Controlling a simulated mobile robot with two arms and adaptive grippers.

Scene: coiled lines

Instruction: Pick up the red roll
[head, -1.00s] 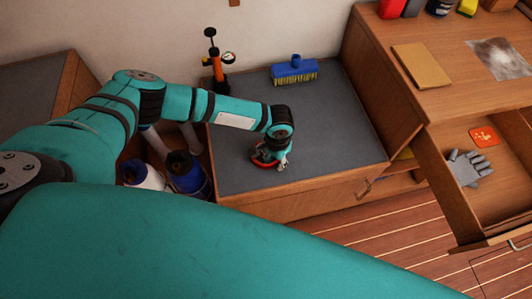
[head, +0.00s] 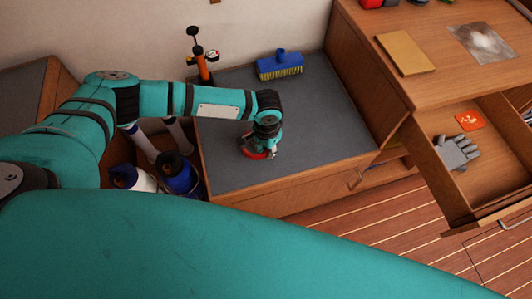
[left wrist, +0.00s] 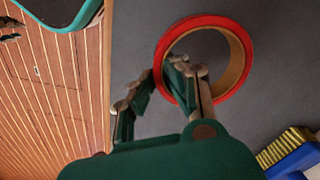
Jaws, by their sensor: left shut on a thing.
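The red roll (head: 258,155) is at the low grey-topped counter, mostly covered by my left gripper (head: 264,149) in the head view. In the left wrist view the roll (left wrist: 243,42) is a red ring with a tan inner wall and an open middle. My left gripper (left wrist: 158,82) is shut on the near left part of its rim, with one finger at the hole and the other outside. I cannot tell whether the roll touches the counter or is just above it. My right gripper is not in view.
A blue brush (head: 279,65) and an orange pump (head: 200,62) stand at the back of the counter (head: 325,135). Bottles (head: 180,175) stand left of it. At right, an open drawer (head: 490,165) holds a grey glove (head: 456,153) and an orange card (head: 470,120). The counter's middle is clear.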

